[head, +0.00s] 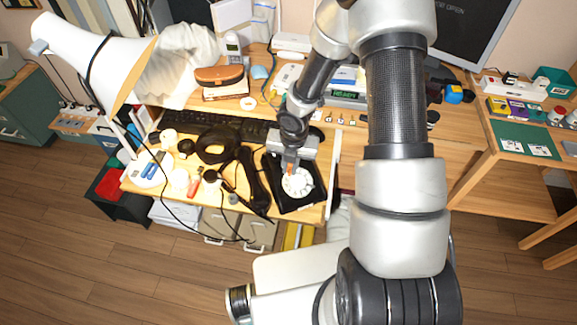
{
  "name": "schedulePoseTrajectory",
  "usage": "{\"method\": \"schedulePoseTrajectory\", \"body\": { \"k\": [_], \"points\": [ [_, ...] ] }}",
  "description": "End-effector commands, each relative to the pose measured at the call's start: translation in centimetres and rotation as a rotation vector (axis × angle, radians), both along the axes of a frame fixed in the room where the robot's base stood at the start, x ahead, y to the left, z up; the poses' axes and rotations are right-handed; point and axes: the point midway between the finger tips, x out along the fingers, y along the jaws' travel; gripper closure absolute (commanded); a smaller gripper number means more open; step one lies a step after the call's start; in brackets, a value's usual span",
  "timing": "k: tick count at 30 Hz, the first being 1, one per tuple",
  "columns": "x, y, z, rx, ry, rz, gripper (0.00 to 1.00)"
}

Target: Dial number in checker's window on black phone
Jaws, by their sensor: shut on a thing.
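The black phone (312,202) lies on the pulled-out desk shelf, with a round white dial (297,183) facing up. A black handset (252,182) lies just left of the phone, off its body. My gripper (290,166) is over the upper-left part of the dial, shut on a small orange thing whose tip is at the dial. I cannot tell whether the tip touches the dial. A grey device behind has a small lit green window (345,95) that seems to read "READY". The dial's digits are too small to read.
A black keyboard (212,125) lies behind the phone. Black cords, a red-handled tool (194,186) and small white objects crowd the shelf's left. A white lamp (85,52) overhangs the left. A monitor (468,28) stands at the back right.

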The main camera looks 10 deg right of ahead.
Motion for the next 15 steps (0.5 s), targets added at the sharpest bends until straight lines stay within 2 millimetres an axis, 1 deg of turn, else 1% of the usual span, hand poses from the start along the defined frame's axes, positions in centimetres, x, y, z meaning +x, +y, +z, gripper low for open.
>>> {"method": "schedulePoseTrajectory", "body": {
  "k": [1,11,15],
  "points": [
    [0.15,-0.17,0.24,0.000,0.000,-0.001,1.00],
    [0.22,-0.25,0.11,0.000,-0.001,-0.001,1.00],
    [0.39,-0.62,0.31,0.000,0.000,-0.003,1.00]
  ]
}}
